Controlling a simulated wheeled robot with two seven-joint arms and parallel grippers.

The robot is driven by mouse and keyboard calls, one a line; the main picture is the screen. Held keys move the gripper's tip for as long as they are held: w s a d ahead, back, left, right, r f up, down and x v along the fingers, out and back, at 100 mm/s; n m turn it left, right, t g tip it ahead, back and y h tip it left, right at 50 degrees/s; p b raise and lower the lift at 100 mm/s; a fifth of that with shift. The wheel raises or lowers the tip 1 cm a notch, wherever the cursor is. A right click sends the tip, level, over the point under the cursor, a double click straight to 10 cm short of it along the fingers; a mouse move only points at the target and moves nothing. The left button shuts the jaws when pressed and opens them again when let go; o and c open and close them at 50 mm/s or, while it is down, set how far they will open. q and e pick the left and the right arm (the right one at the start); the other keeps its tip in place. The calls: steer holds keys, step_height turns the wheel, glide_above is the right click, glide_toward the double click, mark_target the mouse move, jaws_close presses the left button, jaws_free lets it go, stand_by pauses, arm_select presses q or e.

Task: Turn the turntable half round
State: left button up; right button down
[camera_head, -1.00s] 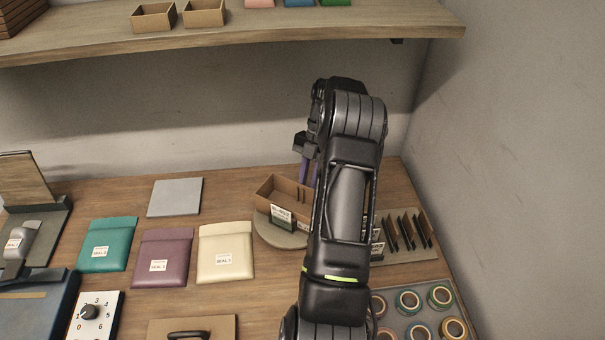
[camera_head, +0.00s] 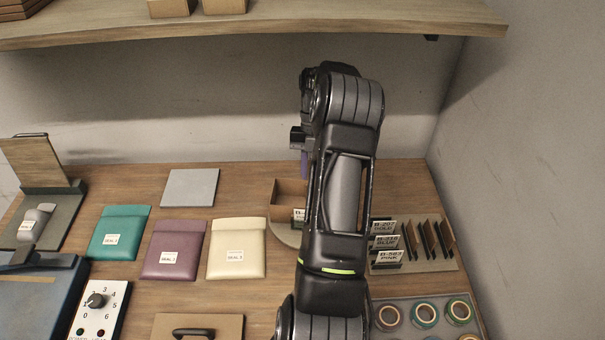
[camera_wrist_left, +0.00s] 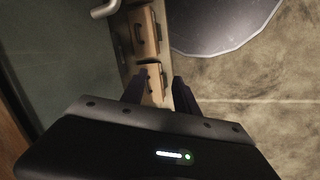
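The turntable (camera_head: 287,235) is a round grey-beige disc at the back of the bench, partly hidden behind my right arm. A brown open box (camera_head: 289,190) with a white label card (camera_head: 299,215) stands on it; its right part is hidden. My right gripper (camera_head: 304,163) points down at the box's back side. One purple finger shows; the rest is behind the arm, so its opening and any contact cannot be told. My left gripper (camera_wrist_left: 158,86) is outside the head view. In the left wrist view its two dark fingers are apart, with nothing visibly between them.
Teal (camera_head: 119,233), purple (camera_head: 174,250) and cream (camera_head: 237,248) pouches lie left of the turntable. A card rack (camera_head: 415,262) and a tape tray (camera_head: 397,302) are on the right. A shelf (camera_head: 250,33) overhangs the back. A grey plate (camera_head: 190,187) lies behind the pouches.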

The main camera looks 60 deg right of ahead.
arm_select(q)
steer(key=shift+a+r, duration=0.2)
steer(key=shift+r, duration=0.05)
arm_select(e)
steer(key=shift+w+a+n+g, duration=0.35)
steer(key=shift+w+n, duration=0.2)
steer(key=shift+n, duration=0.15)
steer(key=c, duration=1.3)
jaws_free()
steer(key=shift+w, duration=0.1)
